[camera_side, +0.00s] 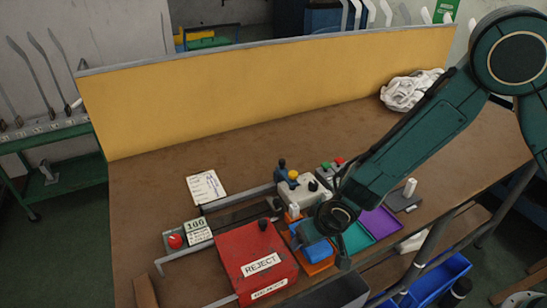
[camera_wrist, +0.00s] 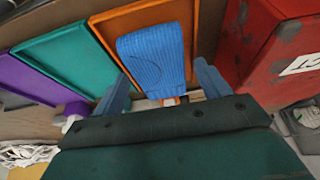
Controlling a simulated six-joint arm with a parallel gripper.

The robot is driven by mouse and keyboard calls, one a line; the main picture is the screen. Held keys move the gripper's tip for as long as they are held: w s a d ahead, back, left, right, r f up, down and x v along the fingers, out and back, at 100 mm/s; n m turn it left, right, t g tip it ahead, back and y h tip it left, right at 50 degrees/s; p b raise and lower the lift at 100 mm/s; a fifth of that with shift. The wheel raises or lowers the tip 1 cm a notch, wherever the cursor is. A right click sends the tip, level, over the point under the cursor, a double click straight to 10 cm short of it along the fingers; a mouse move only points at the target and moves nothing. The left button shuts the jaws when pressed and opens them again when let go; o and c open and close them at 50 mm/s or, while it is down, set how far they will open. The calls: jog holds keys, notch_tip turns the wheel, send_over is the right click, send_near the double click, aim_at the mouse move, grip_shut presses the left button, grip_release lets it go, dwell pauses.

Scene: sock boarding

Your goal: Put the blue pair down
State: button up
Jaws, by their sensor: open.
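The blue pair (camera_wrist: 152,50), ribbed knit socks, lies over the orange tray (camera_wrist: 190,12) in the wrist view. In the side view the blue pair (camera_side: 318,251) shows on the orange tray (camera_side: 318,268), partly behind my wrist. My gripper (camera_wrist: 161,70) is open, with one finger on each side of the pair's near end and a visible gap at each side. In the side view my gripper is low over the orange tray, and its fingers are mostly hidden. I cannot tell whether the pair's near end lies flat.
The red reject box (camera_side: 258,262) stands close beside the orange tray. The teal tray (camera_side: 358,238) and purple tray (camera_side: 382,222) lie on the other side. A fixture with knobs (camera_side: 292,185) stands behind. White cloth (camera_side: 408,90) lies at the back right.

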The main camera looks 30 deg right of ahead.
jog(key=v, duration=1.2)
jog(key=shift+r, duration=0.1)
dwell(0.6)
jog(key=s+d+r, duration=0.3)
jog(key=d+r, duration=0.3)
jog(key=r, duration=0.1)
jog(key=s+d+r, duration=0.3)
jog(key=d+r, duration=0.3)
jog(key=d, duration=0.1)
jog(key=s+d+r, duration=0.2)
jog(key=s+d, duration=0.1)
jog(key=s, duration=0.3)
jog(key=s+d+r+t, duration=0.1)
jog(key=s+d+r, duration=0.2)
jog(key=s, duration=0.3)
jog(key=shift+s+d+r, duration=0.25)
jog(key=shift+s+d, duration=0.15)
jog(key=shift+d, duration=0.1)
